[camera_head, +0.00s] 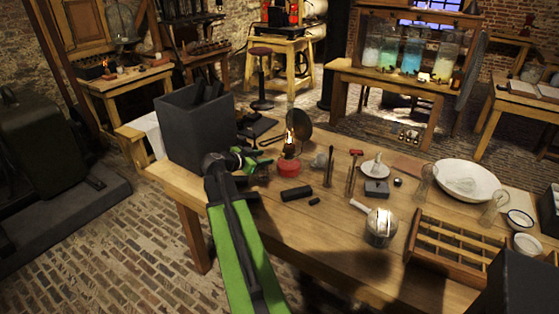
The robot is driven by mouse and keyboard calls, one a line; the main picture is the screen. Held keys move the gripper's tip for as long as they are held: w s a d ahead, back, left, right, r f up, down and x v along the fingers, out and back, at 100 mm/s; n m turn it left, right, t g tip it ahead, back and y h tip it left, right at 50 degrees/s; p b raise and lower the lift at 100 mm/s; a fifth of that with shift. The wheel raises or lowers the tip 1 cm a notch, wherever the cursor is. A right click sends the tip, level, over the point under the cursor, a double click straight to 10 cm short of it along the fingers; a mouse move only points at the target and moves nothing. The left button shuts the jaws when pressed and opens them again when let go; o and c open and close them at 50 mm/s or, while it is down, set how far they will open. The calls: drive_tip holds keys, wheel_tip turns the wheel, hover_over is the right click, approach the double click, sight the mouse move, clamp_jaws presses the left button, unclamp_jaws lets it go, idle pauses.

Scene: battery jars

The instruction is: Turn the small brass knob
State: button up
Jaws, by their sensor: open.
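A lit oil lamp with a red base (287,168) stands on the wooden table (310,235), its flame in front of a round dark disc (299,123). A brass-coloured burner (290,149) sits above the red base. I cannot make out a small brass knob for certain; it is too small or hidden. My gripper (261,160), with green and black fingers, is open just left of the lamp, near burner height. It looks empty, and I cannot tell whether it touches the lamp.
A dark open box (194,127) stands close left of my gripper. Dark cylinders (297,193), a silver round vessel (380,228), a white bowl (466,178) and a compartmented wooden tray (455,246) lie to the right. Jars of coloured liquid (411,54) stand on a bench behind.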

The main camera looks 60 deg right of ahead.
sight(281, 155)
drive_tip(key=b+x, duration=0.3)
drive_tip(key=x, duration=0.7)
drive_tip(key=shift+d, duration=0.15)
clamp_jaws()
